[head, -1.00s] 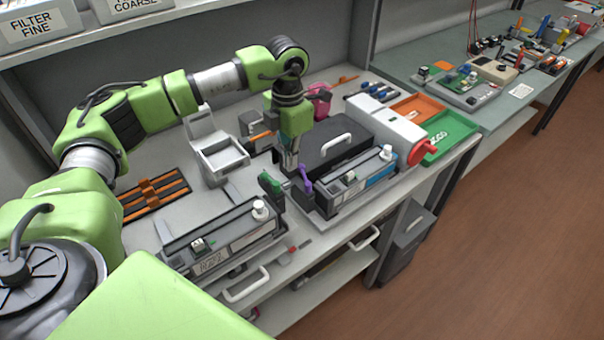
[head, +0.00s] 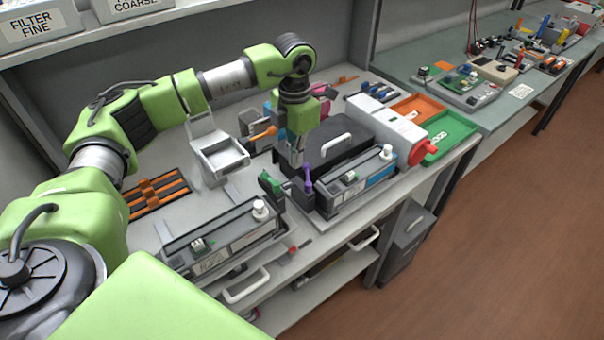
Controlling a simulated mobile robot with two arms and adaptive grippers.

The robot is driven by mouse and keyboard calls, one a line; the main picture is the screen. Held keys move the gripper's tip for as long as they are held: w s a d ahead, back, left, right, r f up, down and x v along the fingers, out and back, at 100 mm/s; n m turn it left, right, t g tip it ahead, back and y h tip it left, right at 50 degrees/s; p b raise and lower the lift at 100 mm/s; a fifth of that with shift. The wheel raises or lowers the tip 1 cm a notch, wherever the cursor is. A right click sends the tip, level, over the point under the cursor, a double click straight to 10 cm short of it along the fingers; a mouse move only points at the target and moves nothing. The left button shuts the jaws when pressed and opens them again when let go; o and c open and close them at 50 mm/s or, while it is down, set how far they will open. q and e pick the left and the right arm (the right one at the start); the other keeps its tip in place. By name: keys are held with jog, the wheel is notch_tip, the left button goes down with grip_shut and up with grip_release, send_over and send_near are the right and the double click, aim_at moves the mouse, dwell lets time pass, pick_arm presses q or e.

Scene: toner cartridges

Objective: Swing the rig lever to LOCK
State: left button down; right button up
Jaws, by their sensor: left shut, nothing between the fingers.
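A purple lever (head: 308,180) stands nearly upright at the left end of the right-hand grey rig with a cartridge (head: 352,186) on it. No LOCK marking is readable from here. My left gripper (head: 297,161) points down, shut and empty, just behind and slightly left of the purple lever's top. Whether a fingertip touches the lever cannot be told. A green lever (head: 268,182) sits to the left, by the end of another cartridge (head: 222,240). My right gripper is not in view.
A black case with a white handle (head: 336,145) stands close behind my left gripper. An orange-handled lever (head: 264,134) and a grey tray holder (head: 222,158) are to its left. Orange (head: 416,103) and green (head: 448,140) trays lie at the right.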

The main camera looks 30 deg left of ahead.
pick_arm(q)
jog(key=shift+w+d, duration=0.25)
jog(key=shift+w, duration=0.05)
jog(key=shift+w+d, duration=0.35)
dwell(0.3)
jog(key=shift+w+d, duration=0.1)
